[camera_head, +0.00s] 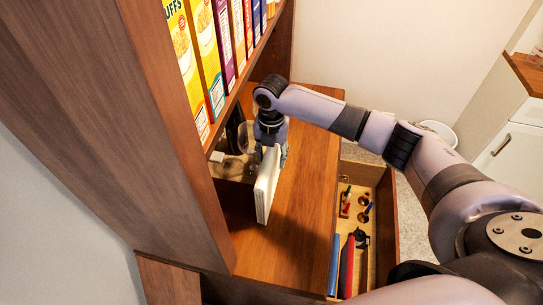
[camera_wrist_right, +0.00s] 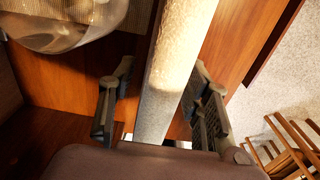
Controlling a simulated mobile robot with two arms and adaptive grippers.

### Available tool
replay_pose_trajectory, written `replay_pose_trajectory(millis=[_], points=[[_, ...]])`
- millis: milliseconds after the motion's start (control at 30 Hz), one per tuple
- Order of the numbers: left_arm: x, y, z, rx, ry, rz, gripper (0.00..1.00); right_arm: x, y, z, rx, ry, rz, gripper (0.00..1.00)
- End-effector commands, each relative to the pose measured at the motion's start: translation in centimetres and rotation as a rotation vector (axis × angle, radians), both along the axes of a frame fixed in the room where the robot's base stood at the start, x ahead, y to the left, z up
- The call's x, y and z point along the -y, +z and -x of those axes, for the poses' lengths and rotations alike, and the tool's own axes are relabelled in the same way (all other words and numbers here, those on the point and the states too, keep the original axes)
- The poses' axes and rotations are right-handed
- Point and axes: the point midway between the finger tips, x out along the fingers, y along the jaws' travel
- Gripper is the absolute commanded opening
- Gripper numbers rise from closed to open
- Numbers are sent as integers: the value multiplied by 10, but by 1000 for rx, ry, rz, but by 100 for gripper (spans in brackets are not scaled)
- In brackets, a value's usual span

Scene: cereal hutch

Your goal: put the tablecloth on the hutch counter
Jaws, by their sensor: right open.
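The tablecloth (camera_head: 267,185) is a folded, pale slab standing on edge at the hutch counter (camera_head: 310,165). In the right wrist view the tablecloth (camera_wrist_right: 172,70) runs between my two fingers. My right gripper (camera_head: 272,150) points down over the tablecloth's far end. It is open, with one finger on each side of the cloth and visible gaps beside it. The cloth's lower edge looks to be at the brown wooden counter, but exact contact is hard to tell. My left gripper is not in view.
Cereal boxes (camera_head: 207,55) line the shelf above. A clear glass bowl (camera_wrist_right: 70,25) sits left of the cloth in the wrist view. An open drawer (camera_head: 384,215) with several small items juts out below the counter. The counter's right part is clear.

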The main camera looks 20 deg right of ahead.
Motion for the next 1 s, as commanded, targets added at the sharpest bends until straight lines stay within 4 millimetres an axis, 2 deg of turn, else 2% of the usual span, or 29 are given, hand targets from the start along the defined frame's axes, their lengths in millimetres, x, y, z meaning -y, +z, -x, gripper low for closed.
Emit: replay_pose_trajectory(millis=[400, 533, 700, 1000], points=[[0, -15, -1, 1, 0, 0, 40, 0, 82, -2, 6, 1, -1, 45], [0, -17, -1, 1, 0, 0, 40, 0, 102, -1, 3, 0, 0, 45], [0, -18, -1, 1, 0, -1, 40, 0, 114, -1, 1, 0, 1, 45], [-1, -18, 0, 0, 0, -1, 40, 0, 116, 0, 0, 0, 0, 45]])
